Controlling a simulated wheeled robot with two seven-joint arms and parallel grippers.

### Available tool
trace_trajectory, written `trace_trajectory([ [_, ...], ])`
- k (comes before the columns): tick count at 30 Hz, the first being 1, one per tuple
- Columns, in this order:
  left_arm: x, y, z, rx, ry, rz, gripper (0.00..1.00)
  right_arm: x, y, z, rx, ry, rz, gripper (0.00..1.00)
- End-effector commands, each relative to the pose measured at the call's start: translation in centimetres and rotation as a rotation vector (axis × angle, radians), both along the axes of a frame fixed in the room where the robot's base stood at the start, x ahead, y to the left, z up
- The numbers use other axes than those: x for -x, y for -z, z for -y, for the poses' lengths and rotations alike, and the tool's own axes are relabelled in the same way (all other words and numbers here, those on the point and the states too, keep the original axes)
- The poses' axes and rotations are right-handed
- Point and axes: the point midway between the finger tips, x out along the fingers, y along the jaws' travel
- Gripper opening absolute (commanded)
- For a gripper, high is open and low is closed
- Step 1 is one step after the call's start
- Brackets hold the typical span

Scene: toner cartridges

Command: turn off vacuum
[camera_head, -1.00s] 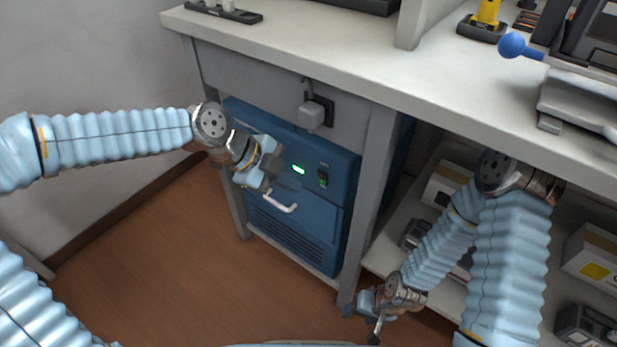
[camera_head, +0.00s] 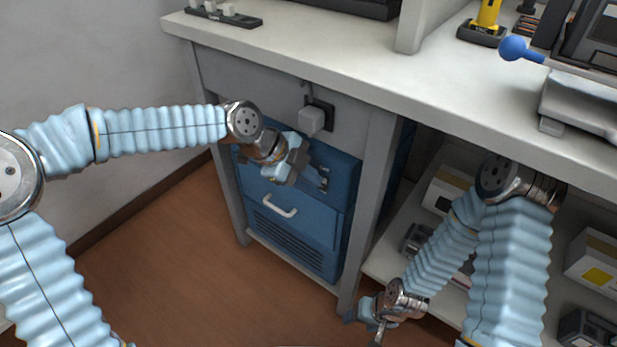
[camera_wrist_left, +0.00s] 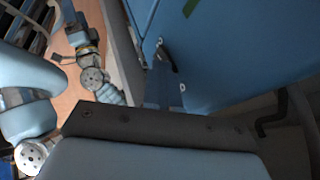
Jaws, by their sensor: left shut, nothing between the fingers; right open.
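The vacuum is a blue cabinet unit (camera_head: 300,240) under the bench, with a white handle (camera_head: 281,207) and a vented lower front. My left gripper (camera_head: 322,184) is shut and empty at the right part of its upper front panel. The gripper covers the area of the power switch and the green light, so neither shows clearly in the head view. Contact with the switch cannot be told. In the left wrist view, the blue panel (camera_wrist_left: 235,45) fills the upper right, close to the gripper. My right gripper (camera_head: 367,325) is open and empty, low near the bench leg.
A grey plug (camera_head: 312,119) sits in a black outlet above the vacuum. The bench top (camera_head: 290,48) overhangs it, and a grey leg (camera_head: 372,200) stands to its right. Shelves with boxes (camera_head: 592,262) are at the right. The floor in front is clear.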

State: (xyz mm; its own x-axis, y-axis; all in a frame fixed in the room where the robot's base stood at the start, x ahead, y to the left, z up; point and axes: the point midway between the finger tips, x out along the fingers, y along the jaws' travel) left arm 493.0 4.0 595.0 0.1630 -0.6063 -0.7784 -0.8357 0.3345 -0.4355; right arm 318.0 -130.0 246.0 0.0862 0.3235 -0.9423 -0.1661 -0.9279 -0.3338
Motion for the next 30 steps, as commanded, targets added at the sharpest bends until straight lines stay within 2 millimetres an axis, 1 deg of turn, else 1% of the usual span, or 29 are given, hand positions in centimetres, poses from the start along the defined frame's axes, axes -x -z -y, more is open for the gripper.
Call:
trace_trajectory([
  [7,0.0,-0.1,0.0,0.001,0.000,0.001,0.00,0.0,-0.1,0.0,0.000,0.000,0.000,0.62],
  [17,0.0,-1.6,0.0,0.002,-0.001,0.002,0.00,0.0,-1.2,0.0,0.000,0.000,0.000,0.62],
  [27,-0.2,-2.0,0.1,0.007,-0.003,0.010,0.00,0.0,-1.2,0.0,0.000,0.000,0.000,0.62],
  [30,-0.2,-2.1,0.1,0.008,-0.004,0.012,0.00,0.1,-1.2,-0.3,-0.004,-0.006,-0.003,0.62],
])
